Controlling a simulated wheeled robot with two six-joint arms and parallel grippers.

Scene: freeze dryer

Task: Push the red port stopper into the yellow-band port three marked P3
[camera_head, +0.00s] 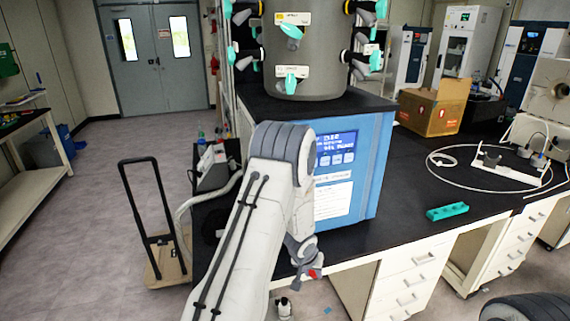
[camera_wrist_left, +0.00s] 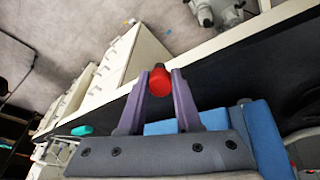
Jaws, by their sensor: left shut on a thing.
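My left gripper (camera_head: 306,270) is low in front of the blue freeze dryer cabinet, by the bench's front edge, with the red port stopper (camera_head: 315,274) at its tip. In the left wrist view my left gripper (camera_wrist_left: 160,84) is shut on the red stopper (camera_wrist_left: 160,79), which sticks out past the fingertips. The grey drum (camera_head: 325,70) on the cabinet carries several ports with teal handles. A port at its upper front (camera_head: 292,19) has a white label with a yellow patch; the lettering is too small to read. My right gripper is not in view.
The blue cabinet (camera_head: 362,165) stands on the black bench (camera_head: 400,205). A teal rack (camera_head: 447,211), a cardboard box (camera_head: 433,108) and a white cable loop (camera_head: 440,160) lie to the right. A black-handled cart (camera_head: 150,215) stands on the floor at left.

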